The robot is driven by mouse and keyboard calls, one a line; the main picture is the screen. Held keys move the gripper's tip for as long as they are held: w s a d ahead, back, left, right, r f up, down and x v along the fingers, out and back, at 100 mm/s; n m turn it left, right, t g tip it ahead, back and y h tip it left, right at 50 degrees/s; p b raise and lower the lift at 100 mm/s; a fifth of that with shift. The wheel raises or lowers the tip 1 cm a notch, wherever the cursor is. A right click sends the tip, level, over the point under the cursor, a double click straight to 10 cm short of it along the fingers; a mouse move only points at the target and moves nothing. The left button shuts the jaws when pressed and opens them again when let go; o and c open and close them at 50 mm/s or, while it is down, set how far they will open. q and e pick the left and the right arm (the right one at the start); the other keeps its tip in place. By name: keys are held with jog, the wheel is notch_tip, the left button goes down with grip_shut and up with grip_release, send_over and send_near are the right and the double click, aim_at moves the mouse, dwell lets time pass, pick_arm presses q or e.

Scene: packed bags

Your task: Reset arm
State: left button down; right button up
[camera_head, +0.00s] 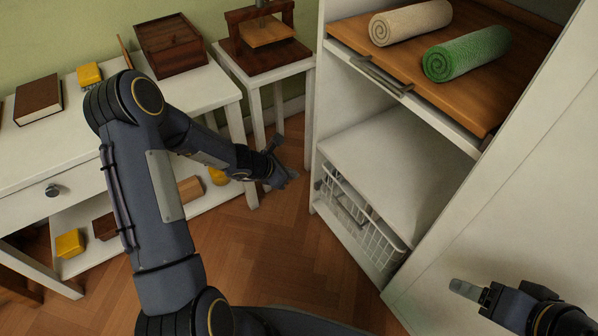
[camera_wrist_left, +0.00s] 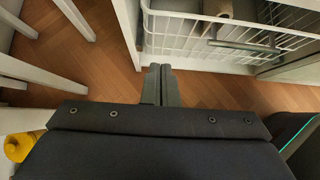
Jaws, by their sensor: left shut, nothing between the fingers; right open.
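My left gripper (camera_head: 284,178) is in the middle of the head view, in front of the white cabinet and above the wooden floor. Its fingers are shut with nothing between them, and the left wrist view shows the closed fingertips (camera_wrist_left: 160,70) over the floor near a wire basket. My right gripper (camera_head: 466,290) is at the lower right of the head view, in front of the white cabinet side panel. It is open and empty, though its fingers are seen nearly edge-on.
A white cabinet (camera_head: 398,165) holds beige (camera_head: 411,22) and green (camera_head: 467,53) rolled towels on a wooden shelf (camera_head: 445,105), with a wire basket (camera_head: 360,215) below. A white desk (camera_head: 205,95) at left holds a brown book (camera_head: 38,98) and wooden box (camera_head: 170,45). The floor (camera_head: 290,260) between is clear.

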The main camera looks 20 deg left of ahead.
pick_arm(q)
jog(key=shift+s+a+r, duration=0.2)
jog(key=shift+r, duration=0.05)
jog(key=s+d+r+m+h, duration=0.1)
jog(key=s+d+r+m, duration=0.1)
jog(key=s+r+m, duration=0.4)
jog(key=s+d+r+m, duration=0.15)
jog(key=r+m, duration=0.25)
jog(key=r, duration=0.4)
jog(key=s+d+r+m+h, duration=0.1)
jog(key=s+r+m, duration=0.35)
jog(key=r, duration=0.35)
jog(key=s+a+r+m+g+y, duration=0.1)
jog(key=s+m+y, duration=0.1)
jog(key=s+m, duration=0.55)
jog(key=s+a+m+y, duration=0.2)
jog(key=s+m, duration=0.3)
jog(key=s, duration=0.6)
notch_tip(320, 180, up, 31)
jog(key=p, duration=3.1)
jog(key=shift+d, duration=0.25)
